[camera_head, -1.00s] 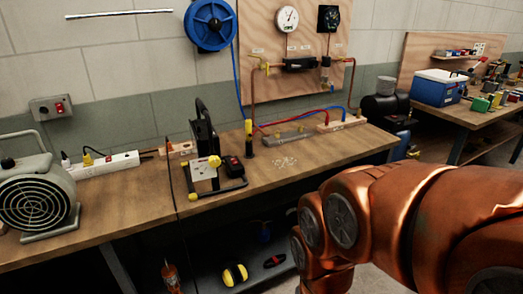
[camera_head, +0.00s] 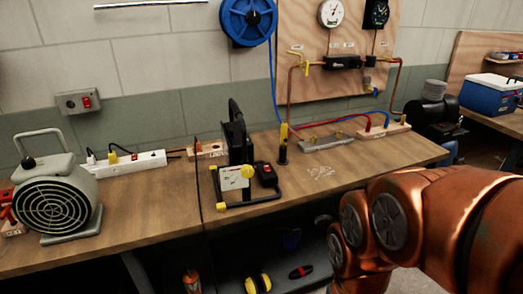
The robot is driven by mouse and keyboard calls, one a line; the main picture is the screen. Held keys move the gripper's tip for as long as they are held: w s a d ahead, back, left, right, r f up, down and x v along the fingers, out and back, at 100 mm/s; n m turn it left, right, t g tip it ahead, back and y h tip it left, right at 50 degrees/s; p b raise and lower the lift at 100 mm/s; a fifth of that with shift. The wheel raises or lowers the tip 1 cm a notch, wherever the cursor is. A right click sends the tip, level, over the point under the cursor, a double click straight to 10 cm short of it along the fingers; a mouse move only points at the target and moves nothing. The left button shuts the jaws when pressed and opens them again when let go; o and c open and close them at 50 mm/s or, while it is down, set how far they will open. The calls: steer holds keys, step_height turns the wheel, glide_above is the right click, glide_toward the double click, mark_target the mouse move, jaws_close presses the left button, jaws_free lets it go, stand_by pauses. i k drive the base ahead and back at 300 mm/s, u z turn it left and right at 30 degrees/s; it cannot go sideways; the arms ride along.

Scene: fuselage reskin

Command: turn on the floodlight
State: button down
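The floodlight (camera_head: 236,140) stands on the workbench (camera_head: 150,210) near the middle of the view, seen nearly edge-on. It is black, on a low black frame with yellow ends, and has a yellow knob and a pale label plate. A small dark box with a red switch (camera_head: 266,171) sits at its right side. I cannot tell whether the lamp is lit, because its face is turned away. My copper-coloured arm fills the lower right, in front of the bench and apart from the floodlight. My gripper is outside the picture.
A grey-green fan heater (camera_head: 58,188) stands at the left, next to a white power strip (camera_head: 130,165) with plugs. Yellow ear defenders (camera_head: 258,283) lie on the lower shelf.

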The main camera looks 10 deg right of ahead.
mark_target(267, 169)
steer(key=i, duration=0.45)
steer(key=u, duration=1.05)
